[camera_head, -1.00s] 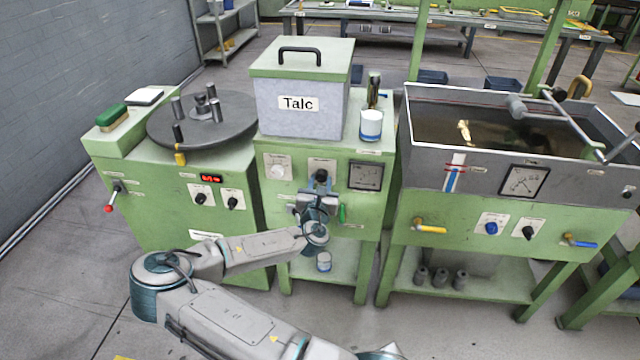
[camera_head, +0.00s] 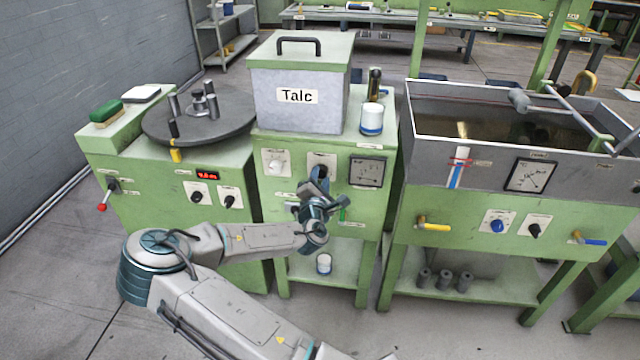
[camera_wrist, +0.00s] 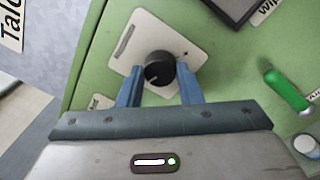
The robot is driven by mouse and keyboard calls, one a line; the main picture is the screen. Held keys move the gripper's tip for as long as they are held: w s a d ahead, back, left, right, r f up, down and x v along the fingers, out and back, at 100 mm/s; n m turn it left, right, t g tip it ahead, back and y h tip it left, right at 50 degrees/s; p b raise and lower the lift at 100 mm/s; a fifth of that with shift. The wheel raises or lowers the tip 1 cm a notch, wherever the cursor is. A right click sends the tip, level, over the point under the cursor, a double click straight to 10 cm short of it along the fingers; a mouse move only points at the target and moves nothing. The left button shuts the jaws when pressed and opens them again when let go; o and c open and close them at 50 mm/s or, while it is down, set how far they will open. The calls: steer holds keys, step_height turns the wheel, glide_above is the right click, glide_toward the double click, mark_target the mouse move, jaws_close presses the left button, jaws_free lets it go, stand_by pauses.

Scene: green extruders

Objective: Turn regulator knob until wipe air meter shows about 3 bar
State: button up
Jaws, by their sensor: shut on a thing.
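The regulator knob (camera_wrist: 160,68) is black and round with a pale pointer mark, on a whitish plate (camera_wrist: 136,42) in the wrist view. My gripper (camera_wrist: 160,80) is shut on it, one blue-grey finger on each side. In the head view my gripper (camera_head: 319,176) is at the middle of the green panel and hides the knob. The wipe air meter (camera_head: 367,171) is a square dark-framed gauge just right of it; its needle is too small to read. In the wrist view only its dark lower edge (camera_wrist: 232,8) and part of its label show.
A green handle (camera_wrist: 286,90) sticks out right of the knob. A white knob (camera_head: 276,168) is on the panel's left. The Talc box (camera_head: 298,97) and a white-blue can (camera_head: 371,119) stand above. A tank (camera_head: 450,185) with its own gauge stands right.

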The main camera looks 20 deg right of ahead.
steer(key=m+b, duration=0.1)
steer(key=m, duration=0.1)
steer(key=m+b, duration=0.1)
steer(key=m, duration=0.2)
steer(key=m+b, duration=0.1)
steer(key=m, duration=0.1)
steer(key=shift+f+m+h+b, duration=0.25)
steer(key=shift+m+h+b, duration=0.05)
steer(key=m+b, duration=0.2)
steer(key=m, duration=0.2)
steer(key=m+b, duration=0.2)
steer(key=m, duration=0.1)
steer(key=shift+m+g+h, duration=0.3)
steer(key=shift+m, duration=0.1)
steer(key=m+b, duration=0.2)
steer(key=m, duration=0.1)
steer(key=m+b, duration=0.2)
steer(key=m, duration=0.1)
steer(key=shift+w+a+f+m+b, duration=0.1)
steer(key=shift+a+m+b, duration=0.05)
steer(key=shift+m+b, duration=0.15)
steer(key=m+b, duration=0.3)
steer(key=shift+m+g, duration=0.3)
steer(key=shift+m, duration=0.1)
steer(key=shift+m+b, duration=0.55)
steer(key=shift+m, duration=0.15)
steer(key=shift+r, duration=0.2)
